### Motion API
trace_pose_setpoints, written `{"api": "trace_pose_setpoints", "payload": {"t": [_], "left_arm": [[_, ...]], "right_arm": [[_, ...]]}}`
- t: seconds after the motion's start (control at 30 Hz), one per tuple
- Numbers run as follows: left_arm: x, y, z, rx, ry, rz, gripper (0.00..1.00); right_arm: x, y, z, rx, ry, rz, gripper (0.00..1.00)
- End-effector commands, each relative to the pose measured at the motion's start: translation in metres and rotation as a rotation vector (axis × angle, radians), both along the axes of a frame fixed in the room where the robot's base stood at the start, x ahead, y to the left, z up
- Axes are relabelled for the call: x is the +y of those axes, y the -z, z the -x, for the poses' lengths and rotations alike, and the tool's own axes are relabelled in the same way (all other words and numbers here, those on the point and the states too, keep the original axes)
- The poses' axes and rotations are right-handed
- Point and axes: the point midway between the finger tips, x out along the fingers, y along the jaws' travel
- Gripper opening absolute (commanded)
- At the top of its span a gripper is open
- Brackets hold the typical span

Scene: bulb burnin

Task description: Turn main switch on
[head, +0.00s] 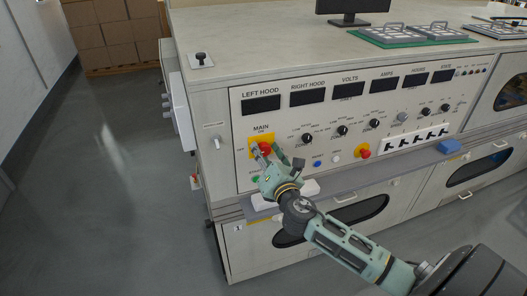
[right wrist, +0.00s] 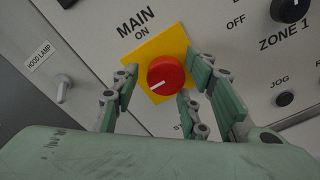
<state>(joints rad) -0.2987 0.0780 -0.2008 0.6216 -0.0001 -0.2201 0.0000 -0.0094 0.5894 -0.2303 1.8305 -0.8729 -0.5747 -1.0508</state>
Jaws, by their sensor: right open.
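The main switch is a red round knob (head: 264,147) on a yellow plate (head: 254,141), under the word MAIN at the panel's left. In the right wrist view, the red knob (right wrist: 166,75) has a white mark pointing to the lower left, away from the ON label above the plate (right wrist: 179,40). My right gripper (head: 273,157) is at the switch. Its open fingers (right wrist: 163,92) lie on either side of the knob; I cannot tell whether either touches it. In the head view, the fingers partly cover the knob and plate. My left gripper is not in view.
The panel (head: 300,118) carries displays and several black knobs. A red button on yellow (head: 362,151) lies to the right. In the right wrist view, a HOOD LAMP toggle (right wrist: 63,82) is left of the switch.

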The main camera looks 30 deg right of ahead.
Motion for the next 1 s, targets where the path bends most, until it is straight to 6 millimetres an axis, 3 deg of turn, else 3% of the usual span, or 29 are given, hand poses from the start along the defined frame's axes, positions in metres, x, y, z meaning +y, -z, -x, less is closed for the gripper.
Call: {"api": "trace_pose_setpoints", "payload": {"t": [0.33, 0.8, 1.0], "left_arm": [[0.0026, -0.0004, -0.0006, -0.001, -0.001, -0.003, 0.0], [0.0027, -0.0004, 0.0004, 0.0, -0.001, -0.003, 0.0], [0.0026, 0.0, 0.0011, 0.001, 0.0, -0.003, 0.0]], "right_arm": [[-0.0009, 0.0005, -0.0052, 0.0, -0.001, -0.002, 0.41], [0.0, -0.0002, -0.0052, 0.0, -0.003, -0.003, 0.01], [0.0006, -0.0005, -0.0052, -0.005, -0.004, -0.018, 0.01]]}}
